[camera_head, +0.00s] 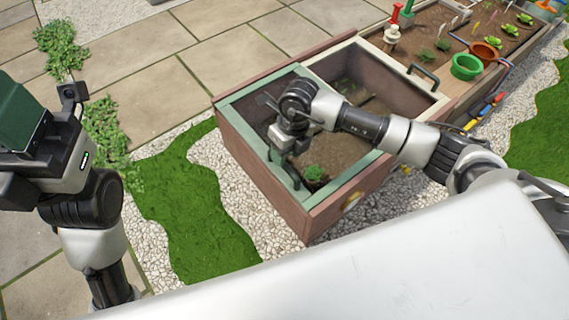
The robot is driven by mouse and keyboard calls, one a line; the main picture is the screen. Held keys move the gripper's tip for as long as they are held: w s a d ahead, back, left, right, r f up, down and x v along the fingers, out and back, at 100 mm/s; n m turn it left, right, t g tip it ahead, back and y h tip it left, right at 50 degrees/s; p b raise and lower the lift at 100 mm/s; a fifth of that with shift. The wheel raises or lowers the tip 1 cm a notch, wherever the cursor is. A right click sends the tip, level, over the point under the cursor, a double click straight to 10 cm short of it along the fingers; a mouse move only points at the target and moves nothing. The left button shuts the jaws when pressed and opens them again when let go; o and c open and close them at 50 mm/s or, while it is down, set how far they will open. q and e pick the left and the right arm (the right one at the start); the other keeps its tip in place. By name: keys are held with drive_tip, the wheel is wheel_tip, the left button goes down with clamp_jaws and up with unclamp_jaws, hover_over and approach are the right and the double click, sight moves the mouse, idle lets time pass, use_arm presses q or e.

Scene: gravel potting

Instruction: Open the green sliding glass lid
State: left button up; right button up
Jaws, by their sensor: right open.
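The green sliding lid (249,86) is a green frame with clear glass on the left part of a reddish-brown wooden box (257,174). Soil and a small leafy plant (315,174) show within its outline. My right gripper (284,163) points down over the lid's left side, close to a dark green bar that looks like its handle. It is open; I cannot tell whether it touches the bar. My left arm is at the left edge, away from the box. Its wrist (62,150) shows beside a dark green block, but its fingers cannot be made out.
A pale frame (333,53) with a dark handle (424,76) lies on the box's right part. Beyond stand a green pot (466,67), a brown pot (485,51) and a bed of small plants. Gravel (237,203), grass and paving surround the box. My right forearm crosses above it.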

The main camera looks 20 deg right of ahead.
drive_tip(key=shift+s+a+f+b, duration=0.15)
drive_tip(key=shift+f+b, duration=0.1)
drive_tip(key=shift+f, duration=0.5)
drive_tip(key=shift+w+a+f+b, duration=0.1)
drive_tip(key=shift+a+f+b, duration=0.1)
drive_tip(key=shift+f, duration=0.55)
drive_tip(key=shift+c, duration=0.2)
clamp_jaws()
